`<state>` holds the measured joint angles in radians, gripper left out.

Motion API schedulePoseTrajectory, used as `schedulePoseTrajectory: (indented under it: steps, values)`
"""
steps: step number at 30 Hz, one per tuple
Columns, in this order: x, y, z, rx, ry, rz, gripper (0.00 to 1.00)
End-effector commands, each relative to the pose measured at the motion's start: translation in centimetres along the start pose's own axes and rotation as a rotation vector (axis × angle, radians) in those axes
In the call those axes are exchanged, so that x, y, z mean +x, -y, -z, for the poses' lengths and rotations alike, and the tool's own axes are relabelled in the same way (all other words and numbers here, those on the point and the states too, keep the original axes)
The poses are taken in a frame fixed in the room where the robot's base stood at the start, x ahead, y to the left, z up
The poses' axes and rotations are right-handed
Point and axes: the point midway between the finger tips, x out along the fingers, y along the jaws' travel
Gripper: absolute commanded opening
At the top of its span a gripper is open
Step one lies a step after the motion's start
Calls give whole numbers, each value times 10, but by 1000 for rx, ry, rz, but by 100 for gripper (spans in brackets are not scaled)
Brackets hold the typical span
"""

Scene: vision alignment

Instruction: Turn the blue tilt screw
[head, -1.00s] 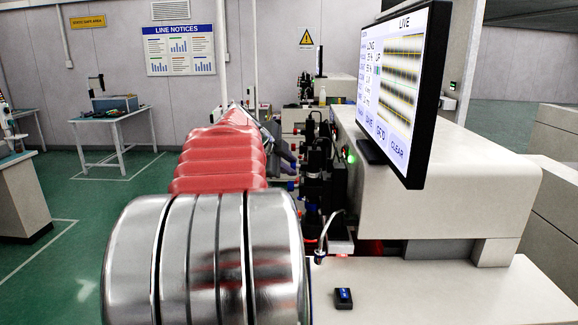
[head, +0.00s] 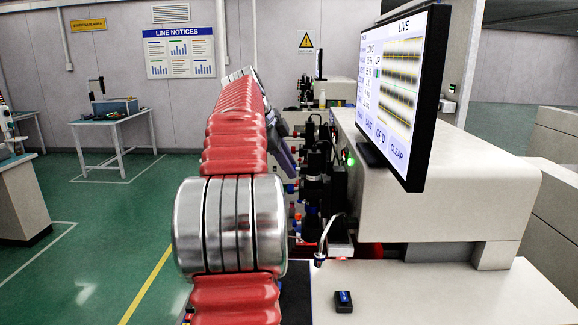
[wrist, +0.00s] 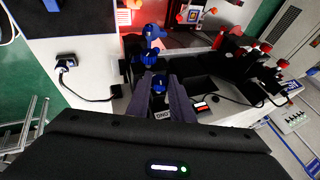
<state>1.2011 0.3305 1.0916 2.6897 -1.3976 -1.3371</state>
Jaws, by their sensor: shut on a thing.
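In the wrist view my gripper (wrist: 160,79) has its two dark fingers closed on the sides of a blue tilt screw (wrist: 159,86), a small blue knob. More blue knobs (wrist: 153,32) sit just beyond it on the black stage. In the head view my gripper (head: 283,152) is seen side-on beside the black stage assembly (head: 318,165), partly behind my arm. The gripped screw cannot be made out clearly there.
Red-capped knobs (wrist: 283,63) stand on the black stages at the right of the wrist view. The LIVE monitor (head: 397,90) hangs over the white machine (head: 450,180).

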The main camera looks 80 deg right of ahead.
Motion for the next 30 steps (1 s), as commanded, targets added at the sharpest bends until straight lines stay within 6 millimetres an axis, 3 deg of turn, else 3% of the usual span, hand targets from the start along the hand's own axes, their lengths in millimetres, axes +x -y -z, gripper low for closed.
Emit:
schedulePoseTrajectory:
  steps: [30]
  values:
    - [1,5,3,-89,-7,-224,0]
